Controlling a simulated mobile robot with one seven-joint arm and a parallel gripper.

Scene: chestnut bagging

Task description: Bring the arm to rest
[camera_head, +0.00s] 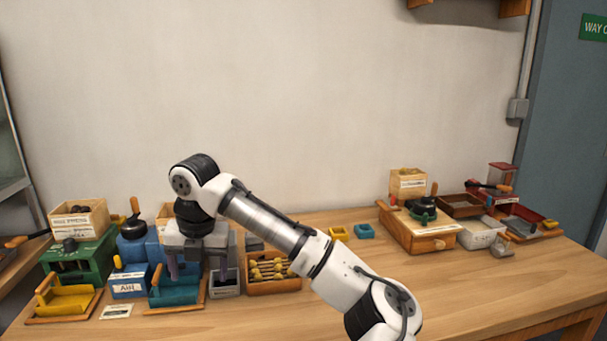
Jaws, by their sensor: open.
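My arm (265,218) reaches from the bottom right up and to the left across the bench. My gripper (196,272) points down at its end, with its two fingers apart. It hangs over or in front of a teal tray (177,293) and a grey box (225,284) at the left of the bench. Nothing shows between the fingers. I cannot tell how far the fingertips are above the tray. The gripper hides part of the blue machine (140,250) and what stands behind it.
A green machine (75,262) with a yellow tray (66,300) stands at far left. A wooden box (272,287) of yellow-topped items is right of the gripper. Small yellow (339,233) and blue (364,231) boxes lie mid-bench. A wooden machine (420,235) stands right. The front middle bench (460,285) is clear.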

